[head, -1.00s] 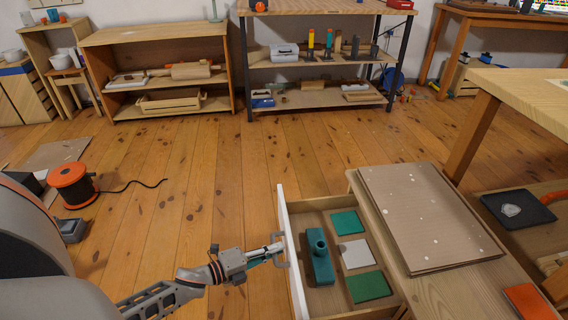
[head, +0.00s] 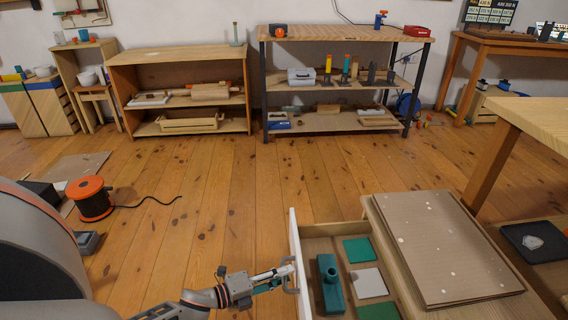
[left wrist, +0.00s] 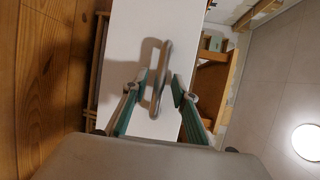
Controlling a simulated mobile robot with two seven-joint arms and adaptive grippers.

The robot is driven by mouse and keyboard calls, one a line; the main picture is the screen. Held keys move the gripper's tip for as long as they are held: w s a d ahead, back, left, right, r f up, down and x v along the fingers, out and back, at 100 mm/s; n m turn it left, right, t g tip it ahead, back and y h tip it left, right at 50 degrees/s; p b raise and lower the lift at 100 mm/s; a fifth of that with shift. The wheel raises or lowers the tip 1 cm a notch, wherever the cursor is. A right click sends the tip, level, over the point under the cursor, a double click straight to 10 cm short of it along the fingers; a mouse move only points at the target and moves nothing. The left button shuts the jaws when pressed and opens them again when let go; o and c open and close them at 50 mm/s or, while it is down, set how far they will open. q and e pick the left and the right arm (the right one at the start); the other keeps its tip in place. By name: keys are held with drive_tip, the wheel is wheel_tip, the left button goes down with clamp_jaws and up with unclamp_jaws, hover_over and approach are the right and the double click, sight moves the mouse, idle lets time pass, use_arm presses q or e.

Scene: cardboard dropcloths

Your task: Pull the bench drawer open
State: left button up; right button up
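The bench drawer (head: 310,236) stands pulled out to the left of the low bench (head: 401,256) in the head view, showing its contents. Its white front (head: 294,255) carries a bar handle (head: 290,277), which also shows in the left wrist view (left wrist: 161,75). My left gripper (head: 287,275) is at the handle. In the left wrist view its two teal-padded fingers (left wrist: 161,86) stand apart on either side of the bar, with gaps visible between pads and bar. My right gripper is out of view.
The drawer holds a teal block with a round stub (head: 331,286), green squares (head: 359,250) and a pale square (head: 369,283). A cardboard sheet (head: 445,245) lies on the bench. An orange cable reel (head: 91,198) stands on the floor at left.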

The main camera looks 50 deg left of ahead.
use_arm(q)
drive_tip(key=v, duration=1.1)
drive_tip(key=shift+s, duration=0.2)
drive_tip(key=shift+a, duration=0.1)
